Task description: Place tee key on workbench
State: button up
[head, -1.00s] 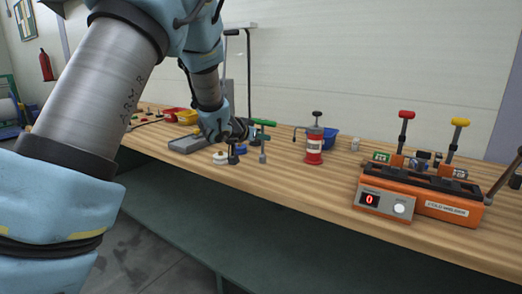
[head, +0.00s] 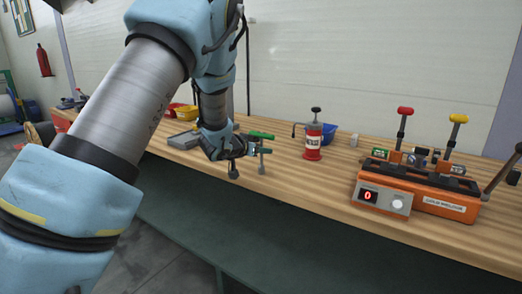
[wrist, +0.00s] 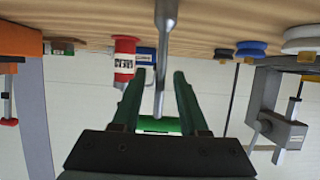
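The tee key (head: 262,138) has a green cross handle and a grey metal shaft. It is upright at my gripper (head: 246,146), handle up and shaft down. My gripper also shows in the wrist view (wrist: 160,95), with the green handle (wrist: 158,125) between its two fingers, and it is shut on the key. In the wrist view the shaft runs up the picture towards the workbench (wrist: 215,18). The wooden workbench (head: 310,185) lies below the key in the head view. I cannot tell whether the shaft's tip touches it.
A red bottle (head: 313,138) stands right of the key, with a blue bin (head: 327,136) behind it. An orange cold welder (head: 430,190) is at the right. Bare wood shows between key and welder.

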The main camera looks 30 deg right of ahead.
jog(key=shift+a+r, duration=0.1)
jog(key=b+v, duration=0.2)
jog(key=v, duration=1)
jog(key=w+a+f+n+t+y, duration=0.1)
jog(key=w+a+f+n+y, duration=0.2)
jog(key=a, duration=0.7)
jog(key=a+f+n+t+y, duration=0.1)
jog(key=a+n+y, duration=0.25)
jog(key=a, duration=0.55)
jog(key=s+a+f+n+g+y, duration=0.2)
jog(key=s+a+g, duration=0.1)
jog(key=s+a, duration=0.5)
jog(key=s+a+f+n+g+y, duration=0.2)
jog(key=s+a+g+y, duration=0.1)
jog(key=s+a, duration=0.5)
jog(key=shift+s+f+g, duration=0.25)
jog(key=shift+s+g, duration=0.1)
jog(key=shift+g, duration=0.05)
jog(key=shift+a+n, duration=0.15)
jog(key=shift+n, duration=0.1)
